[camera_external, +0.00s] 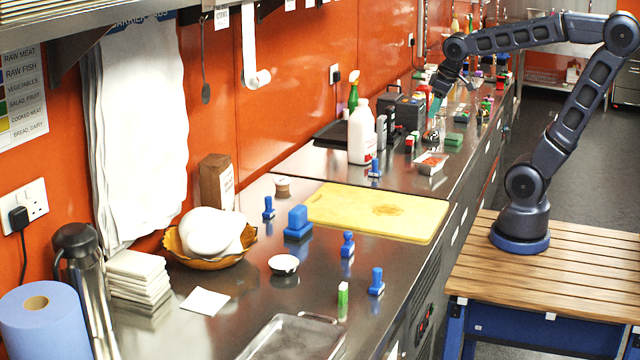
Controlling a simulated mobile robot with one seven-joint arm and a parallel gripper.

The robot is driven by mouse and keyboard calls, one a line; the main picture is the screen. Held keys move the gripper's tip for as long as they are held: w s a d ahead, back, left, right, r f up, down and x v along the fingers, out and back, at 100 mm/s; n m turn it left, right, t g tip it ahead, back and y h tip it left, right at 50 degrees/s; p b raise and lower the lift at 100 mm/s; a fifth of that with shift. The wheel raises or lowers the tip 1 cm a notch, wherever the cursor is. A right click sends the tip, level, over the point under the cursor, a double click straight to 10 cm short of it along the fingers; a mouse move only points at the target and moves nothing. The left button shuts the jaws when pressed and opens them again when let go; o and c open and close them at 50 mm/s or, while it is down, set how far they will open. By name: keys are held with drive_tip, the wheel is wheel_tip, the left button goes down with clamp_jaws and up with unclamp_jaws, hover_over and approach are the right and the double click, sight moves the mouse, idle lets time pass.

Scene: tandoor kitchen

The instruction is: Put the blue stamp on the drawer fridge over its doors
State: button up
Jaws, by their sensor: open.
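Several blue stamps stand on the near steel counter top: a large block-shaped one (298,223), a small one (268,208) left of it, one (347,245) to its right and one (376,282) near the front edge. Another small blue stamp (375,169) stands on the far counter beside a white bottle. The near counter appears to be the drawer fridge (408,318); its front is seen at a steep angle. My gripper (434,108) is open above the far counter among small items, well away from the near stamps. Its fingertips are small and hard to make out.
A yellow cutting board (378,212) covers the back of the near counter. A white bottle (361,133), a foil tray (432,162) and stamp-like blocks crowd the far counter. A green-and-white block (343,299), a small white bowl (284,264) and a metal tray (296,338) stand nearer.

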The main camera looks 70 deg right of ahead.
drive_tip(key=s+a+t+y, duration=0.1)
drive_tip(key=s+a, duration=0.1)
drive_tip(key=s, duration=0.5)
drive_tip(key=shift+s+a+f, duration=0.15)
drive_tip(key=shift+a+f, duration=0.1)
drive_tip(key=shift+f, duration=0.1)
